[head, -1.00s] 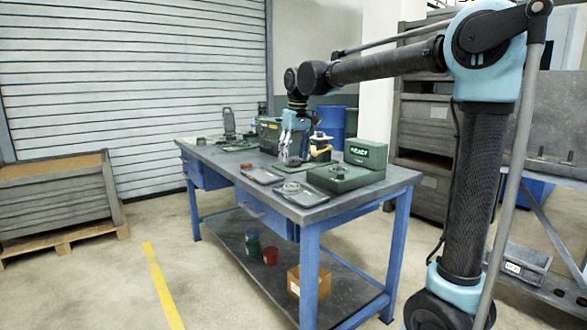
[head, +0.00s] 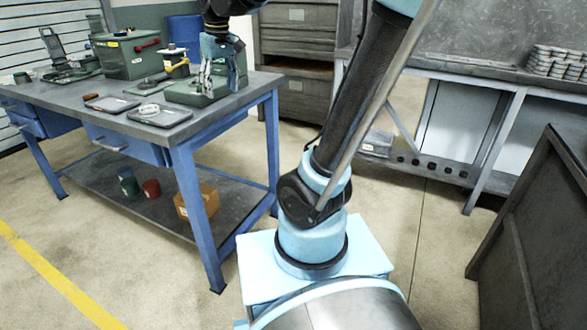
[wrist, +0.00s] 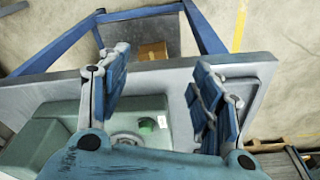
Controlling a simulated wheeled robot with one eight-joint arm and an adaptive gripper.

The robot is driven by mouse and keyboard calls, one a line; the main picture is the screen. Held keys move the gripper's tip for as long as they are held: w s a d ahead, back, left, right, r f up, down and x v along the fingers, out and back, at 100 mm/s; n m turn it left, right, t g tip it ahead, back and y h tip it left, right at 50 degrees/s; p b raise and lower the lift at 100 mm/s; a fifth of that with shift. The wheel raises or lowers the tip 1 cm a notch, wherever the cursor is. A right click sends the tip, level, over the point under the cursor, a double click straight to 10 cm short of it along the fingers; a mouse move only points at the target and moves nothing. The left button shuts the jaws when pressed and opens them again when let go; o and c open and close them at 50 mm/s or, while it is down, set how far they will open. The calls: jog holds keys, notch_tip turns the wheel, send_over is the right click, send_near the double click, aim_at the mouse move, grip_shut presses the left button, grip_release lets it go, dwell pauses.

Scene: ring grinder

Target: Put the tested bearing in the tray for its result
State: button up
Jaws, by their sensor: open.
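My gripper (head: 218,84) is open, with its fingers pointing down, over the green tester (head: 184,93) at the right end of the workbench. In the wrist view the fingers (wrist: 162,68) stand wide apart with nothing between them. The tester body (wrist: 50,142) shows there with a green button and a round part partly hidden by my gripper; I cannot tell whether this is a bearing. A pale ring (head: 149,110) lies on the near dark tray (head: 172,119). The tester's display is hidden behind my gripper.
A green box with red handles (head: 125,58) and a small yellow-and-black device (head: 176,66) stand farther back on the workbench (head: 215,108). A cardboard box (head: 190,203) and a red cup (head: 151,189) are on the lower shelf.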

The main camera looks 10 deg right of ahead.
jog(key=s+d+f+m, duration=0.5)
jog(key=s+d+f, duration=1.3)
jog(key=f, duration=0.3)
jog(key=shift+s+d+f+m+t+h, duration=0.2)
jog(key=shift+s+d+m+t+h, duration=0.1)
jog(key=shift+h, duration=0.1)
jog(key=shift+w+a, duration=0.1)
